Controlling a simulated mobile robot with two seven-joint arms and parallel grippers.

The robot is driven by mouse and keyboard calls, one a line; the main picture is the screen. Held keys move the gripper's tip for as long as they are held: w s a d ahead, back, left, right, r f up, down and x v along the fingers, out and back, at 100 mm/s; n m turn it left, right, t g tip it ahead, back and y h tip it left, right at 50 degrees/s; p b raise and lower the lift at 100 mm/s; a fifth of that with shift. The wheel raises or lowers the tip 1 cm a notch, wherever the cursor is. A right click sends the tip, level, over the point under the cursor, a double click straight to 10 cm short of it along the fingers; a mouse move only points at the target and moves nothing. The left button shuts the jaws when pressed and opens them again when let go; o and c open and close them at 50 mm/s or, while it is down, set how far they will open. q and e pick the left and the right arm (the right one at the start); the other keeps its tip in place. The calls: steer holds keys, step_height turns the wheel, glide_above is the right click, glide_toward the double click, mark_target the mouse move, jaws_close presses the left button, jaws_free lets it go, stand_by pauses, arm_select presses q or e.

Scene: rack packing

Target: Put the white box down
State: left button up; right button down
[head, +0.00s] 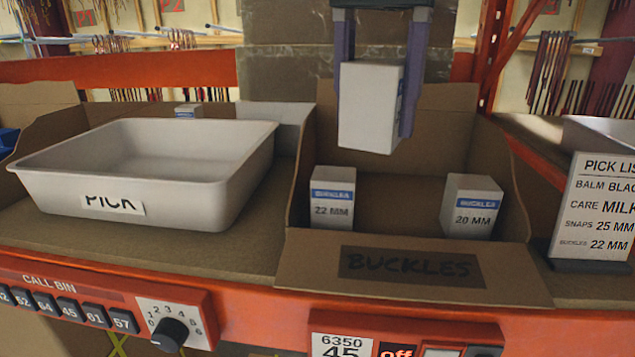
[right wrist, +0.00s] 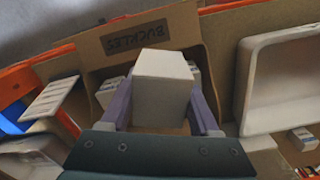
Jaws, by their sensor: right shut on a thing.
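A white box (head: 368,104) is held between the two purple fingers of my right gripper (head: 377,95), which comes down from the top of the head view. It hangs upright above the open cardboard buckles box (head: 410,278), apart from its floor. In the right wrist view the white box (right wrist: 162,80) sits between the fingers of the gripper (right wrist: 162,105). Inside the cardboard box stand a white 22 MM buckles box (head: 332,205) at the left and a 20 or 28 MM one (head: 471,213) at the right, with a gap between them. My left gripper is not in view.
An empty-looking white tray (head: 152,205) labelled PICK stands left of the cardboard box. A pick list sign (head: 592,205) stands at the right. A control panel (head: 172,322) and an orange rail run along the shelf front. The cardboard box has side walls.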

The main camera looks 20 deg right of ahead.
steer(key=w+d+r+m+p, duration=0.3)
steer(key=d+r+m+p, duration=0.15)
steer(key=m, duration=0.25)
arm_select(q)
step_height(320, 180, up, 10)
steer(key=p, duration=0.4)
arm_select(e)
steer(key=m, duration=0.7)
glide_above(397, 225)
step_height(397, 225, down, 14)
steer(key=b, duration=1.1)
steer(key=shift+f, duration=0.1)
step_height(397, 225, down, 5)
steer(key=b, duration=0.3)
steer(key=shift+r, duration=0.2)
steer(key=shift+f+b, duration=0.3)
steer(key=shift+b, duration=0.1)
steer(key=shift+c, duration=0.6)
jaws_free()
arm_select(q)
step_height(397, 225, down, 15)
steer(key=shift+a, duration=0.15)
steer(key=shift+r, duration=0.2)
arm_select(e)
steer(key=shift+r, duration=0.1)
